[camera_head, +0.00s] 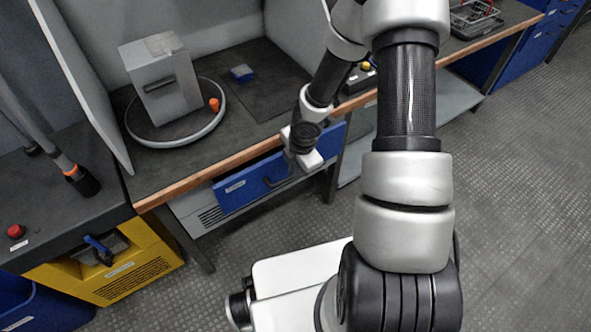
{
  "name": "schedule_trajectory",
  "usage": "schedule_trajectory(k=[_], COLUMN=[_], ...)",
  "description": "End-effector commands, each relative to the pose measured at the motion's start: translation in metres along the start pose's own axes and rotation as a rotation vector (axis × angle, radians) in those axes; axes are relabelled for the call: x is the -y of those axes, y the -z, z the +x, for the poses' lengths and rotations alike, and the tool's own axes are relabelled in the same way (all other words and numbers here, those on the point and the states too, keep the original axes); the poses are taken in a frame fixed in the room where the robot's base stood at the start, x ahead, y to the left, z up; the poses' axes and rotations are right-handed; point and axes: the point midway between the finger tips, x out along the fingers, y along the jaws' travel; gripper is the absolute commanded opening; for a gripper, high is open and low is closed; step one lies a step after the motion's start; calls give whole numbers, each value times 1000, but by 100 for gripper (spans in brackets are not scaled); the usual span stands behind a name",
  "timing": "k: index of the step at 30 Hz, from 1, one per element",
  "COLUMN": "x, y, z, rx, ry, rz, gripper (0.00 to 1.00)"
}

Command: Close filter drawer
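A blue drawer (250,184) with a white label and a dark handle sits under the front edge of the workbench. It seems to stand out a little from the bench front; I cannot read its label. The end of my arm with my gripper (303,155) is in front of the drawer's right part and hides some of it. The fingers do not show clearly, and I cannot tell whether they touch the drawer. A yellow unit (125,275) with a blue handle (97,245) stands at lower left. I cannot tell for certain which one is the filter drawer.
The wooden-edged workbench (185,190) carries a grey box (163,85) on a round turntable (135,137), an orange knob (214,104) and a small blue item (242,73). A red button (16,231) is at left. The floor (520,200) at right is clear.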

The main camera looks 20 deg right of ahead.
Motion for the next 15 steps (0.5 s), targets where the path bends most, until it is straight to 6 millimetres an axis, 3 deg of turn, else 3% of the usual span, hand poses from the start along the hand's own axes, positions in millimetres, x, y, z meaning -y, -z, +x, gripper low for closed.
schedule_trajectory(k=[7,15], x=[-2,-36], y=[0,0], z=[-1,1], rx=[0,-1], ry=[0,-1], rz=[0,1], gripper=[0,0])
